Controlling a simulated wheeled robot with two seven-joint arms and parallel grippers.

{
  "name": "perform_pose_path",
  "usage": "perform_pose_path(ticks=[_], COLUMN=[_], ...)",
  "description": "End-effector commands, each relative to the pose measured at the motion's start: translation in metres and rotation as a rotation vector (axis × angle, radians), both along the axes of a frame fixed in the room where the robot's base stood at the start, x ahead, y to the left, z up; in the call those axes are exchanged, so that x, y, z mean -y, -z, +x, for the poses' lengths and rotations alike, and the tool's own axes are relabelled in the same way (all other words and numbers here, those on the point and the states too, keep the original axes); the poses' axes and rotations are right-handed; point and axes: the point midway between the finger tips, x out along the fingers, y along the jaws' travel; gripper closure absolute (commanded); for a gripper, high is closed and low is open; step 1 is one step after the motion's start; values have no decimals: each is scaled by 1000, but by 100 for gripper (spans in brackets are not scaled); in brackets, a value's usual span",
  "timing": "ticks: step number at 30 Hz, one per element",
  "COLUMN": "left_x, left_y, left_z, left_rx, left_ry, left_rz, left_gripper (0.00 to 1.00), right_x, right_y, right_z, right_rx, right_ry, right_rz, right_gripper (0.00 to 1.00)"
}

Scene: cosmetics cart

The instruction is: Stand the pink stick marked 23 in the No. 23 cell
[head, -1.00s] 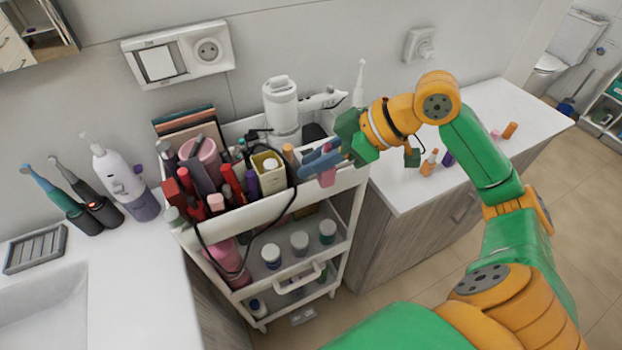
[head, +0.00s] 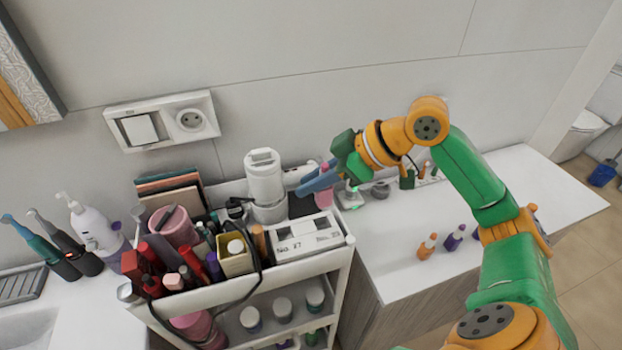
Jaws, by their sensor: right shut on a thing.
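My right gripper (head: 320,182) is shut on a pink stick (head: 324,198), which shows above and below the blue fingers. It holds the stick roughly upright, above the back right part of the cart. The stick's marking cannot be read. Below and in front of the gripper, a white box with cells (head: 308,240) sits in the cart's top tray at the right. My left gripper is not in view.
A white appliance (head: 265,185) stands behind. Orange (head: 427,247) and purple (head: 455,238) bottles stand on the right counter (head: 400,272).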

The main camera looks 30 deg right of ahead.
Motion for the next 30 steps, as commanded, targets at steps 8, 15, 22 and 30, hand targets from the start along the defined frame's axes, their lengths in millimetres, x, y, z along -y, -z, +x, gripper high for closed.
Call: perform_pose_path(ticks=[8, 15, 22, 30], left_x=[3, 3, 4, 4], left_y=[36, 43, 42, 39], left_z=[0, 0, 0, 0], left_rx=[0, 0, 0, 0], left_ry=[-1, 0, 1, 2], left_rz=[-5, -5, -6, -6], left_gripper=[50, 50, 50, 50], right_x=[0, 0, 0, 0], right_y=[42, 51, 50, 49], right_z=[0, 0, 0, 0], right_rx=[-1, 0, 0, -1], right_ry=[-1, -1, -1, 1], right_rz=[-1, -1, -1, -1], right_gripper=[100, 100, 100, 100])
